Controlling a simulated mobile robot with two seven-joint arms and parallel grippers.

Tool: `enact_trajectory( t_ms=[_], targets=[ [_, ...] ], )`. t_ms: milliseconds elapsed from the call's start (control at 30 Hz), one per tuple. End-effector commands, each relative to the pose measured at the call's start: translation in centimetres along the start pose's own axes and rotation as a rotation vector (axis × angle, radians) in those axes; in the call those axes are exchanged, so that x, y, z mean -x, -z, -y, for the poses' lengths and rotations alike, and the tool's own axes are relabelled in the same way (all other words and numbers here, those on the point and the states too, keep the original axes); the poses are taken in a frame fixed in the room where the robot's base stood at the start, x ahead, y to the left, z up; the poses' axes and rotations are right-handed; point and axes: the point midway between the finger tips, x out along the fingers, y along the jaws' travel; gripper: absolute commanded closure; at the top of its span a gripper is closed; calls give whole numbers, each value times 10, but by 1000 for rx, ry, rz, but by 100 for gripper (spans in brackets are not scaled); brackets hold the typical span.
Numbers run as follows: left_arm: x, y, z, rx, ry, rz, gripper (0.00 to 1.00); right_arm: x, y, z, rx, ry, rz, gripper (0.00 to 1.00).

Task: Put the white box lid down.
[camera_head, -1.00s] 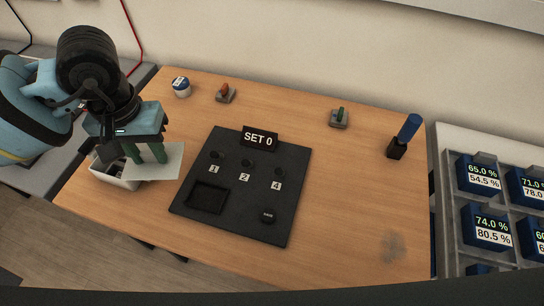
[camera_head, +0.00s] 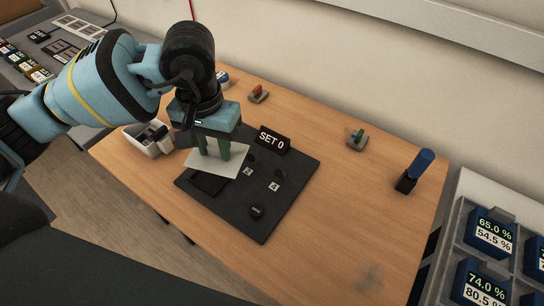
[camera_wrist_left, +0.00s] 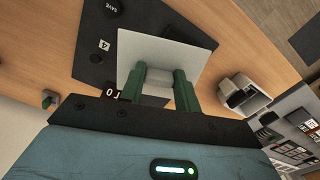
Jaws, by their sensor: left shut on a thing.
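The white box lid (camera_head: 236,164) is a flat pale square, held by my left gripper (camera_head: 213,152). The green fingers are shut on a raised white part at its middle, seen in the left wrist view (camera_wrist_left: 160,80). The lid covers the left part of the black board (camera_head: 262,222); I cannot tell whether it touches the board. The white box (camera_head: 133,141) stands open to the left of the lid, with dark items inside. It also shows in the left wrist view (camera_wrist_left: 237,86). My right gripper is not in view.
A "SET 0" sign (camera_head: 273,139) stands at the board's back edge. Blocks with an orange switch (camera_head: 258,93) and a green switch (camera_head: 357,140) sit at the back. A blue-handled tool (camera_head: 416,170) stands at the right. Bare table lies right of the board.

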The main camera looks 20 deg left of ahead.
Motion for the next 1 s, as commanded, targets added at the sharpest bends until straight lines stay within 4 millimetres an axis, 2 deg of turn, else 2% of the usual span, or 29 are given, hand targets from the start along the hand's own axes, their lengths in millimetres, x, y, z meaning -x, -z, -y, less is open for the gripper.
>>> enact_trajectory(
  t_ms=[33,100,167,267,400,500,600,700,800,1000],
  targets=[
    [-3,-4,-3,-8,0,2,91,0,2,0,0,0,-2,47],
    [-10,-14,-9,-28,0,3,91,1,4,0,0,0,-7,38],
    [-18,-29,-18,-56,0,5,91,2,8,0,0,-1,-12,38],
    [-35,-64,-38,-118,-3,5,91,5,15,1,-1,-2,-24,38],
    [-51,-119,-64,-207,-5,3,91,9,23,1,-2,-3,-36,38],
    [-56,-154,-77,-257,-5,1,91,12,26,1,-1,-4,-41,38],
    [-57,-181,-86,-291,-4,0,91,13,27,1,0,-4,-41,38],
    [-57,-196,-90,-308,-2,0,91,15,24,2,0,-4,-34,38],
    [-58,-203,-92,-315,-2,0,91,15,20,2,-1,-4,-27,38],
    [-60,-200,-96,-314,-2,0,91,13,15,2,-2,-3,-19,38]
  ],
)
